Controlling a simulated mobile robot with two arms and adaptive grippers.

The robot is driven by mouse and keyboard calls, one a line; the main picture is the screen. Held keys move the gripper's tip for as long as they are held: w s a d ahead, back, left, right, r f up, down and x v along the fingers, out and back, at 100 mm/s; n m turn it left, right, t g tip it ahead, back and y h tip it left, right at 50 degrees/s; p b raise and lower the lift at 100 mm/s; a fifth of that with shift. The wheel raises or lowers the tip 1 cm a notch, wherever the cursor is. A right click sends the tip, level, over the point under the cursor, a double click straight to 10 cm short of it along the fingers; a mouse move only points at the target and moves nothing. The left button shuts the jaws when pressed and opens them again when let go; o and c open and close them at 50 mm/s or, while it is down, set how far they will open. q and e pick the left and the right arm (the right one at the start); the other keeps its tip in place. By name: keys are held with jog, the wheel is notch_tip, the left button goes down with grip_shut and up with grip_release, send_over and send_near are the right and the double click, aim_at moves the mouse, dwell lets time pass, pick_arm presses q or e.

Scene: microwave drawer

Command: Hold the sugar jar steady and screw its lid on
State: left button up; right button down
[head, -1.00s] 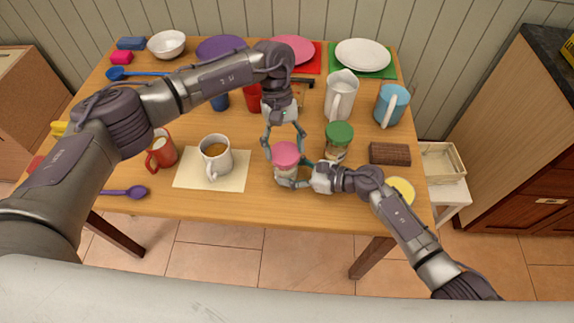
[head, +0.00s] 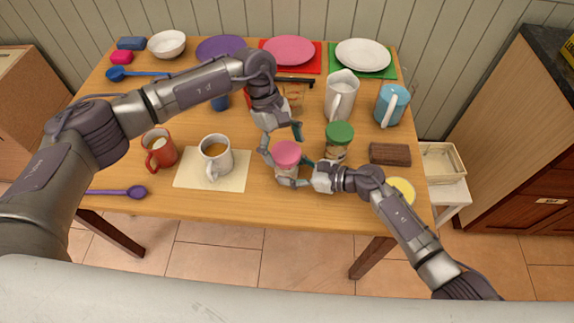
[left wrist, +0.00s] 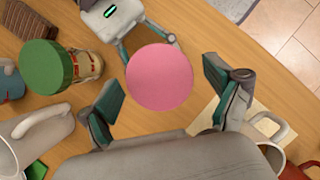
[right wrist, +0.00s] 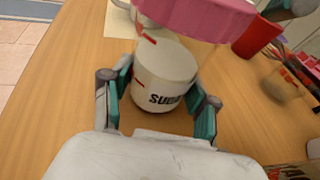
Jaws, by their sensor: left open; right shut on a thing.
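The sugar jar (right wrist: 165,80) is white with dark lettering and stands upright on the table. Its pink lid (head: 286,154) sits on top of the jar; whether it is threaded tight cannot be told. My right gripper (head: 296,180) is shut around the jar's body from the right, and its fingers flank the jar in the right wrist view (right wrist: 158,100). My left gripper (head: 281,143) is open above the lid. In the left wrist view the lid (left wrist: 160,77) lies just beyond and between the spread left fingers (left wrist: 168,92), with nothing held.
A jar with a green lid (head: 339,134) stands close behind to the right. A brown block (head: 390,154) and a yellow-topped item (head: 402,190) lie further right. A coffee mug (head: 216,156) stands on a cream mat (head: 240,180) to the left. A white pitcher (head: 340,97) is behind.

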pick_arm(q)
jog(key=n+t, duration=0.1)
jog(key=n, duration=0.2)
jog(key=n+t+h, duration=0.1)
jog(key=n, duration=0.2)
jog(key=shift+n, duration=0.4)
jog(key=n+t, duration=0.1)
jog(key=n, duration=0.1)
jog(key=n+t, duration=0.1)
jog(key=n, duration=0.2)
jog(key=shift+n+t, duration=0.3)
jog(key=shift+c, duration=0.3)
jog(key=c, duration=1.1)
jog(key=m+g, duration=0.1)
jog(key=m, duration=0.3)
jog(key=shift+g, duration=0.4)
jog(key=shift+c, duration=0.2)
jog(key=m+g, duration=0.1)
jog(key=m, duration=0.4)
jog(key=shift+g, duration=0.4)
jog(key=o, duration=1.2)
jog(key=shift+s, duration=0.1)
